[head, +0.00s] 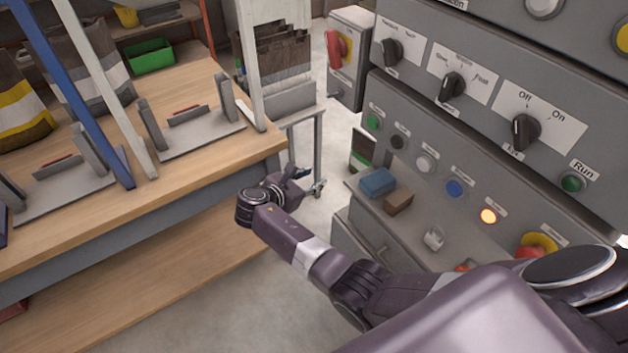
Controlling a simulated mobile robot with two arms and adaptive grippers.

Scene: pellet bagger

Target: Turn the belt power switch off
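A red rotary handle (336,50) on a yellow plate is mounted on a separate grey box (348,88) at the top centre of the head view. The handle stands nearly upright; its label is too small to read. A black knob (525,132) marked Off and On is on the grey control panel at the right; it seems to point up toward Off. I cannot tell from the labels which one is the belt power switch. My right gripper (314,180) appears open and empty, below and left of the red handle and well apart from it. My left gripper is out of view.
A wooden workbench (200,165) with metal stands fills the left. Open floor lies between bench and panel.

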